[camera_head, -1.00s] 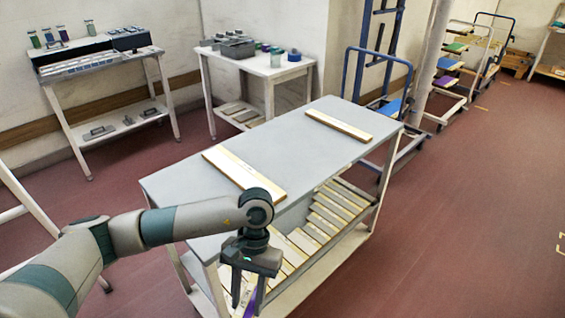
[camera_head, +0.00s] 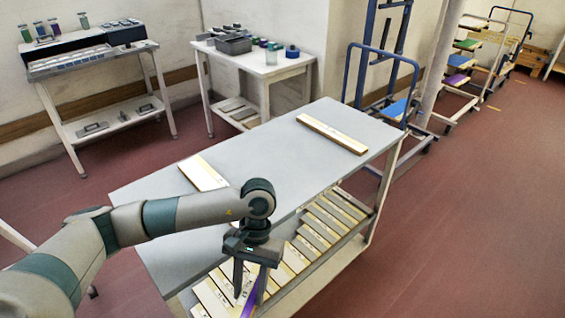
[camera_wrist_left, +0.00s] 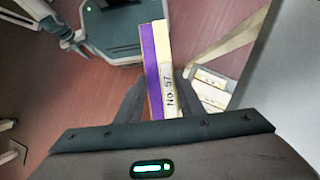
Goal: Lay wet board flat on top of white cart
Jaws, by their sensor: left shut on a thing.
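The white cart (camera_head: 262,150) stands in front of me, its flat top pale grey in the head view. Two light wooden strips lie on the top, one near the back right (camera_head: 332,134) and one at the left (camera_head: 203,172), partly hidden by my arm. My left gripper (camera_head: 249,292) points down at the cart's near side. It is shut on the wet board (camera_wrist_left: 154,68), which has a purple face, a pale wooden edge and a label. The board stands on edge in the fingers, not flat. In the head view only a purple sliver (camera_head: 250,303) shows.
The cart's lower shelf (camera_head: 318,226) holds several pale slats. A bench with jars (camera_head: 92,62) and a white table with grey bins (camera_head: 262,62) stand along the wall. A blue trolley (camera_head: 392,108) is behind the cart. Red floor is free at the right.

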